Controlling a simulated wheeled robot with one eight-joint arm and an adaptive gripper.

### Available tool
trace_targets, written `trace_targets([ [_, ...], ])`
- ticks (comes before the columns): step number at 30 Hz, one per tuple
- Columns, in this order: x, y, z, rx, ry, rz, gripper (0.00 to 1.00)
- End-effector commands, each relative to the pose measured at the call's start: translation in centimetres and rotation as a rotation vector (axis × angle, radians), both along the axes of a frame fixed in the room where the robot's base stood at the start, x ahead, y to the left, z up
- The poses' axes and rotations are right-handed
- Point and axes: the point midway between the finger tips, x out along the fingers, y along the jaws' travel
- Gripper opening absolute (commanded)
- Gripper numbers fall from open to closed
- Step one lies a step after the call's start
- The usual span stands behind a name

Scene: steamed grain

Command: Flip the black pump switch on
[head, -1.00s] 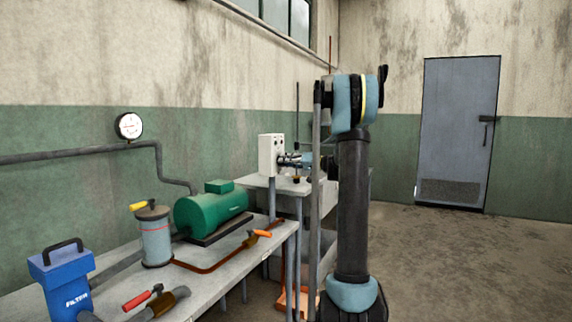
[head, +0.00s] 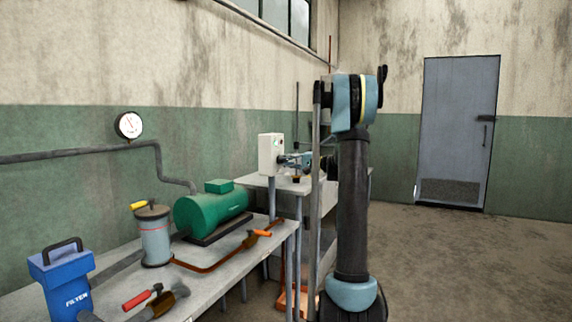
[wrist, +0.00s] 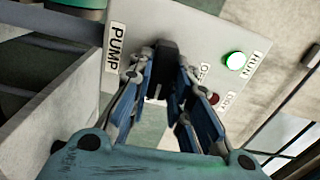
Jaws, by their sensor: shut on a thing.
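The white control box (head: 269,155) stands at the back of the benches, and its panel also shows tilted in the wrist view (wrist: 140,42). The black pump switch (wrist: 165,55) is on this panel beside the "PUMP" label. My gripper (wrist: 168,80) is at the panel with its two fingers on either side of the switch, shut on it. A green "RUN" lamp (wrist: 235,61) glows bright on the panel; a red lamp (wrist: 212,98) below it looks dark. In the head view my gripper (head: 286,160) reaches the box; the switch is hidden there.
The near bench holds a green pump (head: 212,212), a grey canister (head: 155,237), a blue filter (head: 62,283) and pipes with red and orange valve handles. A gauge (head: 129,125) hangs on the wall. The floor at right is open toward a grey door (head: 457,135).

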Motion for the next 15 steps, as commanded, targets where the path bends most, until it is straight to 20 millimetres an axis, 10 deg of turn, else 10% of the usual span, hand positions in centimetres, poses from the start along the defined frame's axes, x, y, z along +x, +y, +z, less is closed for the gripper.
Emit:
trace_targets([
  [15,0.18,-0.25,-0.18,0.038,0.067,-0.006,0.0],
])
